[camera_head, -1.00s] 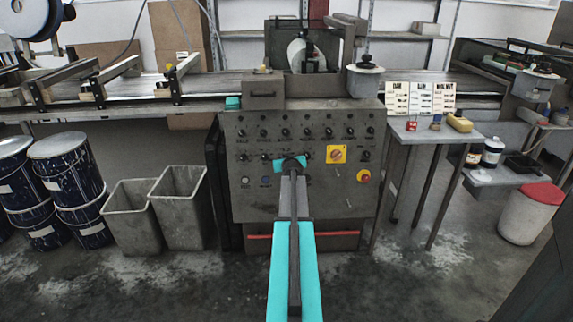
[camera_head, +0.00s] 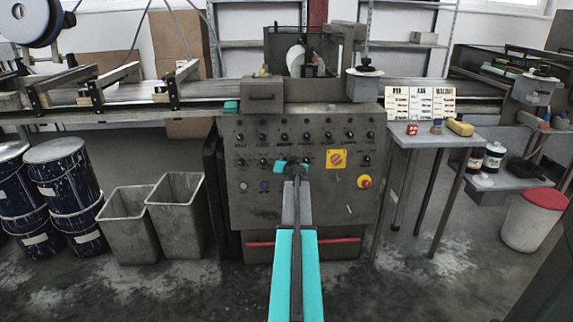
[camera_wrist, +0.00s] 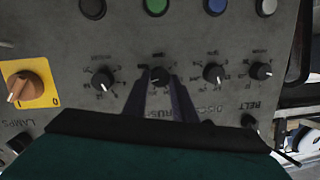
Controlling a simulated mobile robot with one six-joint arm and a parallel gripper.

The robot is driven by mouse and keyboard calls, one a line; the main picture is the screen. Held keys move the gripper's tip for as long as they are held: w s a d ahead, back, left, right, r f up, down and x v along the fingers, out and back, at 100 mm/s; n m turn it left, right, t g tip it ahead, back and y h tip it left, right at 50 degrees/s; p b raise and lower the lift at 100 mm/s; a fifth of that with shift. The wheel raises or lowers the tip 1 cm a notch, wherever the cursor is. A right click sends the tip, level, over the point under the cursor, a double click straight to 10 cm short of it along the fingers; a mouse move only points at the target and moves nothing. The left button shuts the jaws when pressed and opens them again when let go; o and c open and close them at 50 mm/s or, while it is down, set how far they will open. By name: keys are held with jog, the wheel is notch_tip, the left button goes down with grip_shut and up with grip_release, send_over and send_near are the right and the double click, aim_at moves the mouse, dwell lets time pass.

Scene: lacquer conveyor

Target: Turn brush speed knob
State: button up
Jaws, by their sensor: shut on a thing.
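The grey control panel (camera_head: 350,205) has rows of small black knobs and stands straight ahead. In the wrist view the panel is upside down, with several black knobs in a row. The brush knob (camera_wrist: 160,74), above a partly hidden label reading "RUS", sits between my fingertips. My gripper (camera_wrist: 160,80) is shut on this knob, with its two dark fingers reaching up from the teal and black gripper body. In the head view my gripper (camera_head: 291,170) is at the panel's lower knob row, and my arm hides the knob.
Close neighbours are a knob on the left (camera_wrist: 102,78) and another on the right (camera_wrist: 213,73). An orange rotary switch on a yellow plate (camera_head: 337,159) and a red button (camera_head: 364,182) are to the right. A side table (camera_head: 420,140) stands right, grey bins (camera_head: 130,220) left.

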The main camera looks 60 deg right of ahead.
jog(key=o, duration=1)
jog(key=shift+w+a, duration=0.15)
jog(key=shift+w, duration=0.05)
jog(key=shift+o, duration=0.2)
jog(key=shift+s, duration=0.1)
jog(key=shift+s, duration=0.1)
jog(key=v, duration=1.3)
jog(key=shift+s+a+r+p, duration=0.15)
jog(key=shift+a+r+p, duration=0.05)
jog(key=shift+p, duration=0.25)
